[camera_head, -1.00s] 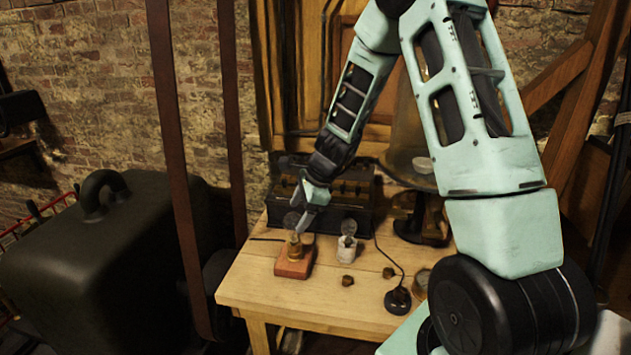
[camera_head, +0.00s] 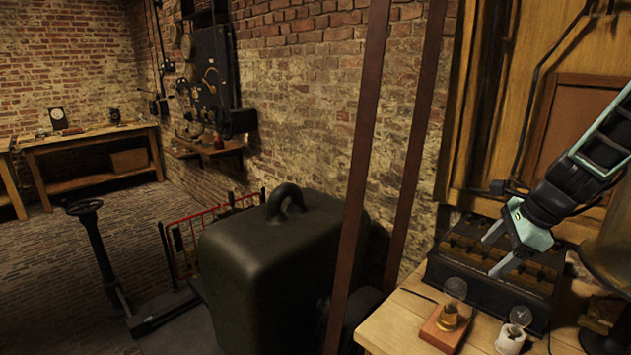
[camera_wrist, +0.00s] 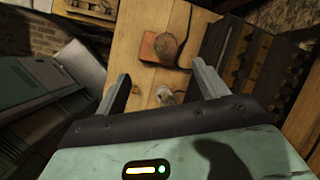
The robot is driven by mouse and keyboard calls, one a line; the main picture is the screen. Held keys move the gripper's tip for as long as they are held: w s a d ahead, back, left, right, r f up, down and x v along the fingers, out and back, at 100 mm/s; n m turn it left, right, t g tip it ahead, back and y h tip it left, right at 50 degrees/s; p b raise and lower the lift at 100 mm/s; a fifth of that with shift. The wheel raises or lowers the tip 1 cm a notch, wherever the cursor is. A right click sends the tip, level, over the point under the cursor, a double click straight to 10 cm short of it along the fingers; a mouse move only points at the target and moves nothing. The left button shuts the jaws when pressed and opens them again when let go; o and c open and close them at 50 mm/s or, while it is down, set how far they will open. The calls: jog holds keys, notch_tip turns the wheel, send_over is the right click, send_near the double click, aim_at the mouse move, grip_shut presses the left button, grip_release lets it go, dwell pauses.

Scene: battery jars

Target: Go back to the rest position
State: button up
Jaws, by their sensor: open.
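My gripper (camera_head: 489,258) is open and empty, raised above the back of the wooden table (camera_head: 385,330) in front of a dark box with a row of cells (camera_head: 465,270). A glass-topped piece with a brass base (camera_head: 449,316) stands on a reddish wooden block (camera_head: 436,337), below and left of the gripper. A glass-topped white jar (camera_head: 511,338) stands to its right. Neither is touched by the gripper.
A big dark metal block with a ring handle (camera_head: 275,270) stands left of the table, behind brown straps (camera_head: 362,170). A lamp-like glass cover (camera_head: 610,235) is close on the right. Open brick floor (camera_head: 60,260) lies at the far left.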

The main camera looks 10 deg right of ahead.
jog(key=s+a+r+n+g, duration=0.15)
jog(key=s+a+n, duration=0.25)
jog(key=a+n, duration=0.45)
jog(key=s+a+n+g, duration=0.2)
jog(key=s+a+n, duration=0.3)
jog(key=a, duration=0.7)
jog(key=s+a+n+h, duration=0.1)
jog(key=s+a+n, duration=0.3)
jog(key=s+n, duration=0.4)
jog(key=s+a+n+h, duration=0.1)
jog(key=s+a+n, duration=0.3)
jog(key=s+n, duration=0.4)
jog(key=shift+a+n, duration=0.2)
jog(key=shift+n, duration=0.15)
jog(key=shift+g, duration=0.25)
